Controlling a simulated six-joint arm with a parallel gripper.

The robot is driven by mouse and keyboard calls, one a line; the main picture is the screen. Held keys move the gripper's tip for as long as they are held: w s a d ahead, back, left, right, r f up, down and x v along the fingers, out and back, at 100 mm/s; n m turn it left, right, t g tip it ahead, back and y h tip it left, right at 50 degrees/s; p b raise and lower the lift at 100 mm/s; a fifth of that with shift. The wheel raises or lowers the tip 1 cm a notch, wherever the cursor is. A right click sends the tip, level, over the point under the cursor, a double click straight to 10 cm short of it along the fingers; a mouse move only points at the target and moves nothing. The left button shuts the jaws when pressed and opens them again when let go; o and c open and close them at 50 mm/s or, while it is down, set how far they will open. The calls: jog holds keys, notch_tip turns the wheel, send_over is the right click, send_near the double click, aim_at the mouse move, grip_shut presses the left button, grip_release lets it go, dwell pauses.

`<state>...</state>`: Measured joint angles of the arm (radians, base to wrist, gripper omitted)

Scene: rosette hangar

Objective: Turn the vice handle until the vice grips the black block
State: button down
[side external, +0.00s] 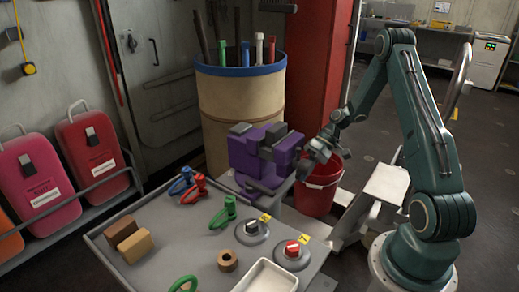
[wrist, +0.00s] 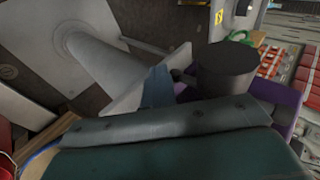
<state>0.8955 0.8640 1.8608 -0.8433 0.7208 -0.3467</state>
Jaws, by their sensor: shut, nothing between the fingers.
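The purple vice (side external: 245,155) stands at the back right corner of the grey bench. A dark piece (side external: 266,152) shows between its purple parts; I cannot tell whether it is the black block or a jaw. My gripper (side external: 314,158) is at the right side of the vice, close to its right end, shut and empty. The vice handle is not clearly visible there; whether my gripper touches it I cannot tell. In the wrist view, purple vice surface (wrist: 287,103) shows at the right behind a dark round cylinder (wrist: 228,68).
A red bucket (side external: 319,190) stands just below and right of my gripper. A tan barrel (side external: 240,105) holding coloured-handled tools is behind the vice. The grey bench (side external: 175,240) carries colored clamps, brown blocks (side external: 135,246), two round knobs and a white tray (side external: 266,278).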

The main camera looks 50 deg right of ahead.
jog(key=shift+a+f, duration=0.15)
jog(key=shift+a, duration=0.1)
jog(key=shift+a+y, duration=0.1)
jog(key=shift+y, duration=0.2)
dwell(1.2)
jog(key=v, duration=1.3)
jog(key=shift+d+r, duration=0.25)
jog(key=shift+d, duration=0.1)
